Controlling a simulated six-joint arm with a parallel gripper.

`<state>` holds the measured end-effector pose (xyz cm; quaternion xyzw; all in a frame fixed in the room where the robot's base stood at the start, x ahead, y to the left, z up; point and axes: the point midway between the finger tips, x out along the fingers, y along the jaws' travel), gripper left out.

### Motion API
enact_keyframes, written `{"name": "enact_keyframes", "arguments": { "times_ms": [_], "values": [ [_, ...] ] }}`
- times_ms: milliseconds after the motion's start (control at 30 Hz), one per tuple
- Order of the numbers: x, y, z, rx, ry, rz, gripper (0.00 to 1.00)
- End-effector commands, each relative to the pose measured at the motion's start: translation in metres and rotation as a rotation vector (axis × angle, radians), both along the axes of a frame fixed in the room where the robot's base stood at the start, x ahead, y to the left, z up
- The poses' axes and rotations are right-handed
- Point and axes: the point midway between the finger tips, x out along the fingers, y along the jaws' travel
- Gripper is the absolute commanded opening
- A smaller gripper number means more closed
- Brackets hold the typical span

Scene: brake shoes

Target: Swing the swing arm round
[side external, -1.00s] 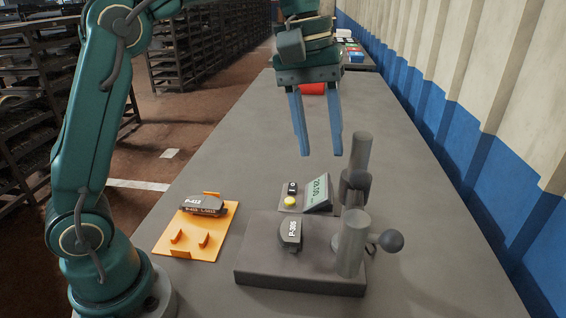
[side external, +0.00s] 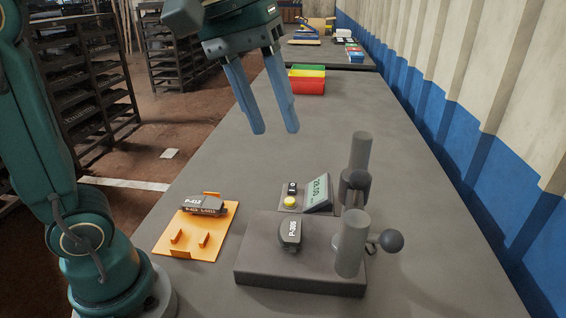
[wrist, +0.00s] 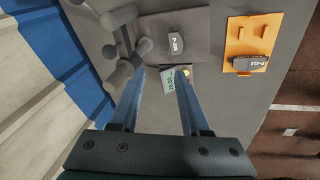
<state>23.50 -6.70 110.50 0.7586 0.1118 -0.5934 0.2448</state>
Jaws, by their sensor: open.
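The swing arm fixture stands on a dark base block (side external: 262,262). It has a grey front post (side external: 351,243), a taller back post (side external: 360,152) and a dark ball knob (side external: 391,240) sticking out to the right. The fixture also shows in the wrist view (wrist: 125,72) at upper left. A dark shoe marked P-305 (side external: 289,235) lies on the block, left of the posts. My gripper (side external: 275,131) is open and empty, above the table, behind and left of the fixture. In the wrist view my fingers (wrist: 160,75) point toward the block and display, with nothing between them.
A small display with a yellow button (side external: 318,192) sits behind the block. An orange tray (side external: 205,245) at left holds a shoe marked P-412 (side external: 203,206). Red, yellow and green bins (side external: 307,82) stand farther back.

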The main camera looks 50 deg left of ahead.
Motion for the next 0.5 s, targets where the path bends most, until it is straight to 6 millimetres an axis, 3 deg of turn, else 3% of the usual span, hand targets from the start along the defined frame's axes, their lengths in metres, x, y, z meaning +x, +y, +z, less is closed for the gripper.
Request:
{"name": "enact_keyframes", "arguments": {
  "times_ms": [500],
  "values": [
    [-0.042, 0.011, -0.030, 0.088, -0.105, -0.115, 0.46]
  ]
}}
